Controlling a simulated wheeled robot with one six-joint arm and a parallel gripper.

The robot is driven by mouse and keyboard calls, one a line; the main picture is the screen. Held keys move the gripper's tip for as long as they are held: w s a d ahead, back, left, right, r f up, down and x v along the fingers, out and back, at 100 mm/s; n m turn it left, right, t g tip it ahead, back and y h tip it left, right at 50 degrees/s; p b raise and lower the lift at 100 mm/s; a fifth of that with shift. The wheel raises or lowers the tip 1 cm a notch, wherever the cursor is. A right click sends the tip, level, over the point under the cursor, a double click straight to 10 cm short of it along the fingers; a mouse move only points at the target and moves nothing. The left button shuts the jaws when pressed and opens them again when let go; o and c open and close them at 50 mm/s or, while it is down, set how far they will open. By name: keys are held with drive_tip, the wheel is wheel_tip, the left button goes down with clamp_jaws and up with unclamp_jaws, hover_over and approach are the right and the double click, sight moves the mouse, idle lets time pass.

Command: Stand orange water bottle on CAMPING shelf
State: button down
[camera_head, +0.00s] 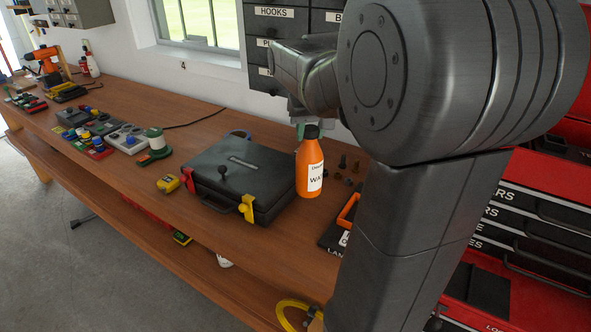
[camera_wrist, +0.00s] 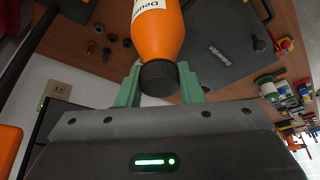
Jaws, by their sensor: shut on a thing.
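In the wrist view the green fingers of my gripper (camera_wrist: 159,82) stand on both sides of the black cap, with the orange bottle body (camera_wrist: 158,35) beyond. I cannot make out any label reading CAMPING in either view.
A drawer cabinet labelled HOOKS (camera_head: 273,30) stands behind. A red tool chest (camera_head: 540,180) is at right. Small dark parts (camera_head: 348,165) lie near the bottle.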

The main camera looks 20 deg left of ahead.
sight(310, 165)
wheel_tip(310, 165, down, 10)
drive_tip(key=shift+r+p, duration=0.2)
drive_tip(key=shift+p, duration=0.2)
drive_tip(key=shift+f, duration=0.2)
drive_tip(key=c, duration=1)
unclamp_jaws()
